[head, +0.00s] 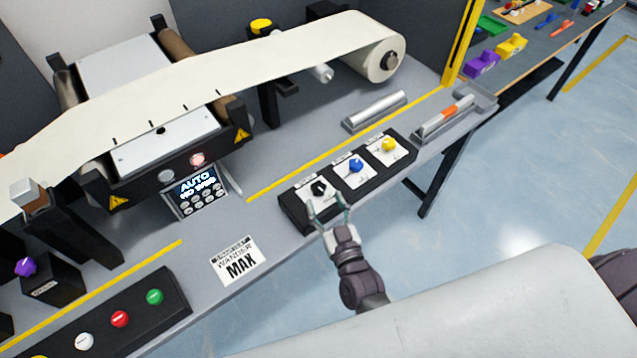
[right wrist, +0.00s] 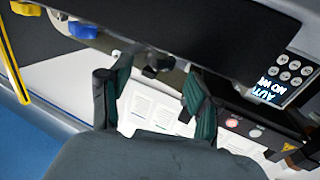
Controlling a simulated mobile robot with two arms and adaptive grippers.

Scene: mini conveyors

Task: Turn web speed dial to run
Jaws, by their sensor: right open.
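A black dial box (head: 297,214) on the front edge of the bench carries three knobs on white plates. The knobs are black (head: 319,188), blue (head: 356,166) and yellow (head: 388,145). The plate labels are too small to read, so I cannot tell which one is web speed. My right gripper (head: 329,208) is open at the black knob, its fingers coming from the front edge. In the right wrist view, the black knob (right wrist: 156,66) shows between the open, empty fingers (right wrist: 156,76); contact is unclear. My left gripper is out of view.
A web roll (head: 381,62) and web machine stand behind the box. A display (head: 200,192) reads AUTO. A button box (head: 170,284) sits at lower left. Floor is open in front.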

